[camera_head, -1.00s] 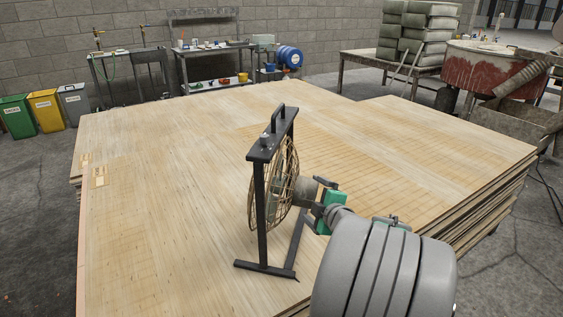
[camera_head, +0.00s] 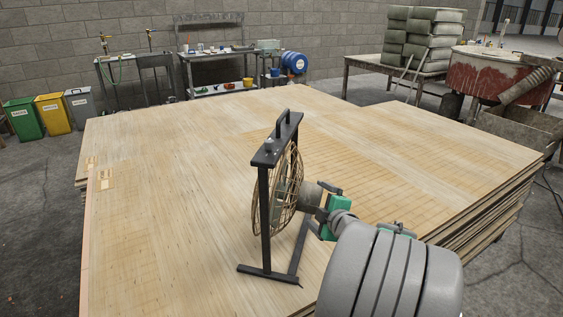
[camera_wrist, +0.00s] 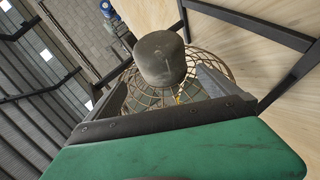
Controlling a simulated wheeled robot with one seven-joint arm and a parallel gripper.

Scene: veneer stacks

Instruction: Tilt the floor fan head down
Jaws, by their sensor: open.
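The floor fan stands on the veneer stack (camera_head: 180,200) in a black frame (camera_head: 265,215) with a top handle. Its round wire-caged head (camera_head: 283,195) hangs inside the frame, and the motor housing (camera_head: 311,194) sticks out at its back, toward my gripper (camera_head: 331,195). In the wrist view, the rounded motor housing (camera_wrist: 160,58) sits between my gripper's two open fingers (camera_wrist: 165,92), with the cage (camera_wrist: 215,70) beyond it. I cannot tell whether a finger touches the housing.
The stack's top is clear around the fan, and its layered edge (camera_head: 490,215) is at the right. Behind are a workbench (camera_head: 215,60), bins (camera_head: 52,113) at left, and a table with stacked sacks (camera_head: 425,40) and a red tub (camera_head: 495,70) at right.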

